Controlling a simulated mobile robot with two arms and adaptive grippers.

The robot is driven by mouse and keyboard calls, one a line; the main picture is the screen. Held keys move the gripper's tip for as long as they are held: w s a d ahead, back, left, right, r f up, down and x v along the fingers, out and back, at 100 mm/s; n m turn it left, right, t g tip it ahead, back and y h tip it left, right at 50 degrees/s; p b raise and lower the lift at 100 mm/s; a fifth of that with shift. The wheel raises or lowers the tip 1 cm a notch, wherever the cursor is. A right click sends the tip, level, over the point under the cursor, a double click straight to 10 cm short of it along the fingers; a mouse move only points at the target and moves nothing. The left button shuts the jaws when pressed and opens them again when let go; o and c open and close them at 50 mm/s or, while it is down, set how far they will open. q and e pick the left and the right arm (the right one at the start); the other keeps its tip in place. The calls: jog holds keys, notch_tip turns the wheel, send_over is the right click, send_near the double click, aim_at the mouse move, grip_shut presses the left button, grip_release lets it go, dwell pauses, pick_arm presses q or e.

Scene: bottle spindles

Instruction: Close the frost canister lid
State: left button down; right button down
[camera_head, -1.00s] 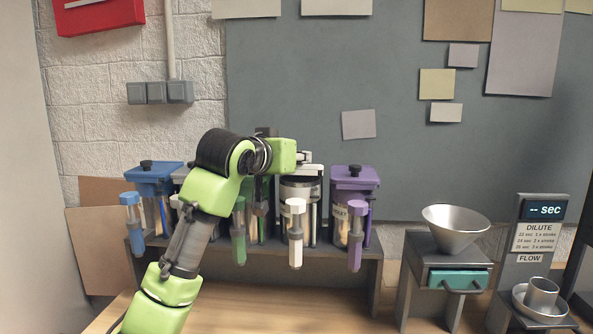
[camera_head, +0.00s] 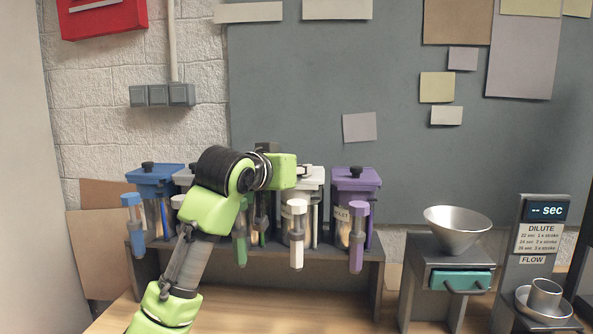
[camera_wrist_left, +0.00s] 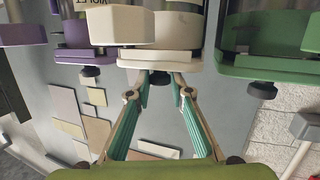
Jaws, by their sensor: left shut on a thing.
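The canister with the white lid (camera_head: 312,180) stands in the row on the shelf, between the green and purple ones. I take it as the frost canister (camera_head: 284,216). Its lid lies flat over the mouth, and no gap shows in the head view. In the left wrist view the pale lid (camera_wrist_left: 160,57) hangs at the top of the picture, with its dark knob (camera_wrist_left: 160,80) below. My left gripper (camera_wrist_left: 162,76) has its teal fingers closed in on both sides of that knob. In the head view my green arm partly hides the lid. My right gripper is not in view.
Neighbouring canisters have a purple lid (camera_head: 355,179) and a blue lid (camera_head: 154,174); the green one is mostly hidden by my arm. Pump spouts stick out in front, such as the white one (camera_head: 297,236). A metal funnel (camera_head: 456,228) stands to the right.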

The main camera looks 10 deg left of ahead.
pick_arm(q)
jog(key=c, duration=2)
grip_release()
jog(key=shift+d+f, duration=0.1)
jog(key=shift+f, duration=0.55)
jog(key=shift+o, duration=0.8)
jog(key=shift+d, duration=0.1)
jog(key=r+v, duration=0.1)
jog(key=v, duration=1.1)
jog(key=shift+r, duration=0.1)
